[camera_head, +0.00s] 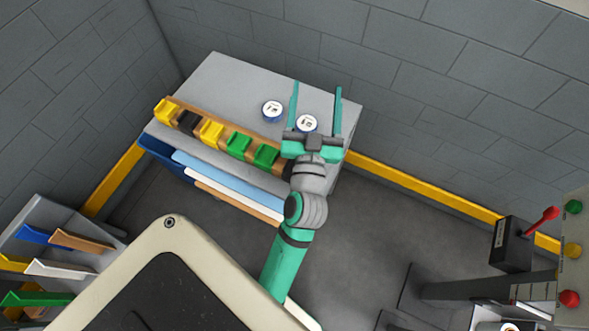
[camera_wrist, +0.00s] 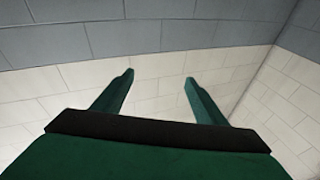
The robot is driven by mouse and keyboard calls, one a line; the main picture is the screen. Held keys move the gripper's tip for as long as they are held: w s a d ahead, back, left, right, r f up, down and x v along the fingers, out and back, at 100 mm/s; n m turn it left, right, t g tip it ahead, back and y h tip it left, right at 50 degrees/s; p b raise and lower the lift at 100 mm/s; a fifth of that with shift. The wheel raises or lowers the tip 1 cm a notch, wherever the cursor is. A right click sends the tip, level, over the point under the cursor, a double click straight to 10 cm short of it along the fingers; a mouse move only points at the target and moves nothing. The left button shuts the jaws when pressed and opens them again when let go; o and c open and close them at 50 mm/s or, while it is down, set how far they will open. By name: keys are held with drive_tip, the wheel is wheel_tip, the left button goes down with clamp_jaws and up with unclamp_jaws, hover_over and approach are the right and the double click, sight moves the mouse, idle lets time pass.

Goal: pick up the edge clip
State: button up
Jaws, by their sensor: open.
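A row of clip-like blocks sits on a brown wooden rail (camera_head: 223,146) along the front of a grey bench, in the head view. They are yellow (camera_head: 167,111), black (camera_head: 188,123), yellow (camera_head: 211,131), green (camera_head: 238,145) and green (camera_head: 265,156). I cannot tell which is the edge clip. My gripper (camera_head: 316,88) is open and empty above the bench's right end, right of the row, with its fingers pointing to the back wall. In the wrist view its two fingers (camera_wrist: 159,76) are apart, with only walls beyond them. My arm hides the rail's right end.
Two round white-topped items, one left of my fingers (camera_head: 272,110) and one between them in the picture (camera_head: 307,123), are on the grey bench (camera_head: 215,80). Blue and brown strips (camera_head: 230,180) lie along its front. A rack (camera_head: 60,225) stands left, a control box (camera_head: 512,243) right.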

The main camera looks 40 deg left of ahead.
drive_tip(key=s+a+r+n+g+y, duration=0.3)
drive_tip(key=a+r+n+g+y, duration=0.4)
drive_tip(key=a+r+n, duration=0.45)
drive_tip(key=s+a+n+g+h, duration=0.2)
drive_tip(key=s+a+n+g, duration=0.5)
drive_tip(key=s+n+g, duration=0.4)
drive_tip(key=d+f+n+h, duration=0.5)
drive_tip(key=f+n+h, duration=0.3)
drive_tip(key=f, duration=0.3)
drive_tip(key=w+d+f+n+h, duration=0.1)
drive_tip(key=d+f+h, duration=0.15)
drive_tip(key=d, duration=0.25)
drive_tip(key=w+d+f+n+t+h, duration=0.1)
drive_tip(key=w+d+h, duration=0.15)
drive_tip(key=d, duration=0.35)
drive_tip(key=w+d+f+n+h, duration=0.1)
drive_tip(key=d+f+h, duration=0.1)
drive_tip(key=d+h, duration=0.25)
drive_tip(key=shift+y, duration=0.45)
drive_tip(key=f, duration=0.5)
drive_tip(key=shift+s+d, duration=0.2)
drive_tip(key=shift+s, duration=0.05)
drive_tip(key=shift+s+f, duration=0.15)
drive_tip(key=shift+f, duration=1.2)
drive_tip(key=shift+s+f, duration=0.15)
drive_tip(key=shift+f, duration=1.2)
